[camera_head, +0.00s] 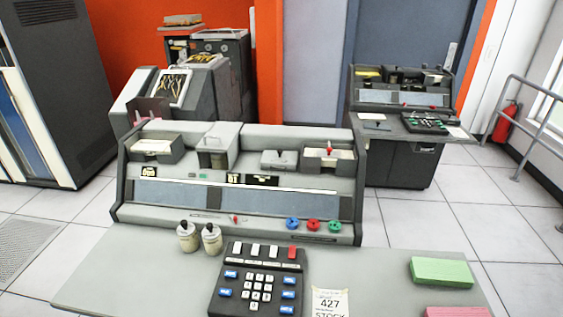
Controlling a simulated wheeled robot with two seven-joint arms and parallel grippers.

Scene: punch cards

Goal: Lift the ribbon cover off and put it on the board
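A grey punch-card machine (240,190) stands at the back of a light grey board (130,262). On its top are a taller rounded grey cover (222,135), left of centre, and a small low grey block (279,160), right of centre. I cannot tell for certain which of these is the ribbon cover. Both sit on the machine. Neither of my grippers is in view.
The board carries two small bottles (188,238), a dark keypad (257,280), a paper label (330,302), a green card stack (441,271) and a pink one (457,311). A second machine (402,90) stands behind right.

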